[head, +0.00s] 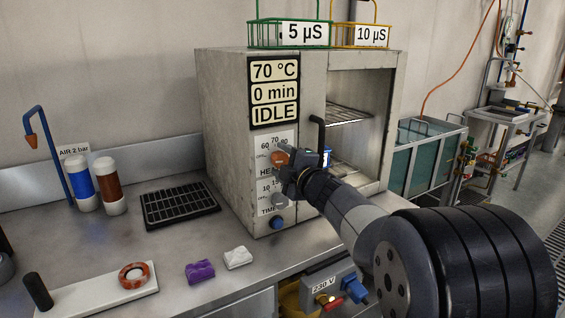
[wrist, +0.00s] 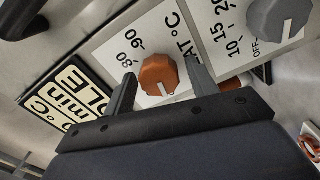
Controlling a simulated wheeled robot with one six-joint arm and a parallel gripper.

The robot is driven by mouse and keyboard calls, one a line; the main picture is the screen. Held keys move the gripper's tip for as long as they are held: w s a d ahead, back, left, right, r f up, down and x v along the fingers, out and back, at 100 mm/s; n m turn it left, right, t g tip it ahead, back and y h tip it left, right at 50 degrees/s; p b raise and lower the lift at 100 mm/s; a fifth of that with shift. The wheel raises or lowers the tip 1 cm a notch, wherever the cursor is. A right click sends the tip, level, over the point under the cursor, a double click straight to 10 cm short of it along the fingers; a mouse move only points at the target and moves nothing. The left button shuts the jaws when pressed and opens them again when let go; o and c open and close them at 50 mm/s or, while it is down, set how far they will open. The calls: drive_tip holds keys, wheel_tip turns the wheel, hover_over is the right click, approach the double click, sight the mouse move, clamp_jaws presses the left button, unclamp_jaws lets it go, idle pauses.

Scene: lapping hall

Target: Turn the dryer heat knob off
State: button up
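The orange heat knob (wrist: 158,75) sits on the dryer's white control plate (wrist: 118,42). Its white mark points down in the wrist view, away from the 80 and 90 labels; the label at that side is hidden. In the head view the knob (head: 279,158) shows just left of my gripper (head: 291,172), partly covered. My gripper (wrist: 160,70) is open, with one finger on each side of the knob and visible gaps to it. The dryer (head: 228,120) display (head: 274,93) reads 70 °C, 0 min, IDLE.
The grey time knob (wrist: 278,15) is close by on the same panel, with a blue button (head: 277,222) below. A black door handle (head: 318,135) stands right of my gripper. Purple (head: 200,271) and white (head: 238,257) pieces lie on the bench.

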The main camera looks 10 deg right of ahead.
drive_tip(key=shift+o, duration=0.2)
drive_tip(key=v, duration=1)
drive_tip(key=shift+s+p, duration=0.4)
drive_tip(key=shift+d, duration=0.1)
drive_tip(key=x, duration=1)
drive_tip(key=shift+w+b, duration=0.15)
drive_tip(key=shift+b, duration=0.25)
drive_tip(key=shift+w, duration=0.3)
drive_tip(key=shift+s, duration=0.15)
